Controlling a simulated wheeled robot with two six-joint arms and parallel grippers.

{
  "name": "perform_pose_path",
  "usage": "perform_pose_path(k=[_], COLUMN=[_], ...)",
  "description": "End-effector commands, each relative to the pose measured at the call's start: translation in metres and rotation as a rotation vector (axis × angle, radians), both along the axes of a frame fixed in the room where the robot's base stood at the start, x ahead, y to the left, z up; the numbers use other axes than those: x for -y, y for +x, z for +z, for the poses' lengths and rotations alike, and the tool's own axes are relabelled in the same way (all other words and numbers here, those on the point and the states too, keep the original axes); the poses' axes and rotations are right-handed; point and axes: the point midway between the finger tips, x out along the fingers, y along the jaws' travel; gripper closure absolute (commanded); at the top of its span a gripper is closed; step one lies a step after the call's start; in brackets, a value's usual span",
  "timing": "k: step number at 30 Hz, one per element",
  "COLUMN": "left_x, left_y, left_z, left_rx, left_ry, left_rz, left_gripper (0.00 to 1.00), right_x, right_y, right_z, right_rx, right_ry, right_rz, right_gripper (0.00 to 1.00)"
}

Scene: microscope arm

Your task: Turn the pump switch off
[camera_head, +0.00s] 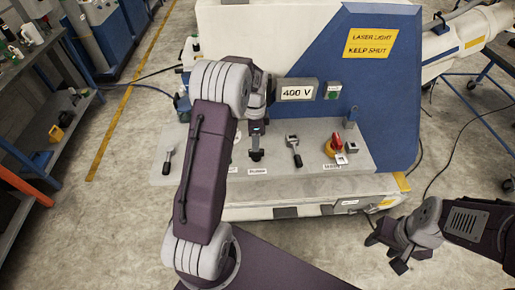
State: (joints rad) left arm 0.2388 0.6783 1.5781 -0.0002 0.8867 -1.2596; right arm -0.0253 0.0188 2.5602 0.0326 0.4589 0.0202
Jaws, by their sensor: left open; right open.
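A grey control panel (352,177) on the machine carries several levers and a red knob (335,147). A lever switch (294,150) with a dark handle stands right of centre, and another (168,157) is at the far left. The small labels are too blurred to read, so I cannot tell which is the pump switch. My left gripper (257,143) is open, over the panel's middle; my own arm partly hides it. I cannot tell whether it touches the switch there. My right gripper (398,257) is open and empty, low at the right, away from the panel.
A box marked 400 V (297,92) with a green button (333,91) stands behind the panel. A blue and white housing (375,90) bears a yellow laser warning sign (370,43). A shelf (40,130) is at left. A cable (450,165) lies at right.

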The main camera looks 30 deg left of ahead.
Motion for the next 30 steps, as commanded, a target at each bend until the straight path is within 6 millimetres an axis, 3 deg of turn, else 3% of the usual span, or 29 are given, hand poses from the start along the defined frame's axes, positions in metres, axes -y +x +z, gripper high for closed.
perform_pose_path(k=[3, 9, 18, 23, 30], left_x=[0.001, 0.001, 0.001, 0.001, 0.0], left_y=[-0.001, 0.0, 0.0, 0.0, 0.0], left_z=[-0.025, -0.052, -0.057, -0.057, -0.057], left_rx=[-0.005, -0.001, 0.001, 0.001, 0.001], left_ry=[-0.002, -0.001, 0.0, 0.0, 0.001], left_rz=[0.0, 0.0, 0.0, 0.0, 0.008], left_gripper=[0.58, 0.58, 0.58, 1.0, 1.0], right_x=[0.0, 0.0, 0.0, 0.0, 0.0], right_y=[0.0, 0.0, 0.0, 0.0, 0.0], right_z=[0.005, 0.008, 0.008, 0.008, 0.008], right_rx=[0.0, 0.0, 0.0, 0.0, 0.0], right_ry=[0.0, 0.0, 0.0, 0.0, 0.0], right_rz=[0.0, 0.0, 0.0, 0.0, 0.0], right_gripper=[0.54, 0.54, 0.54, 0.54, 0.54])
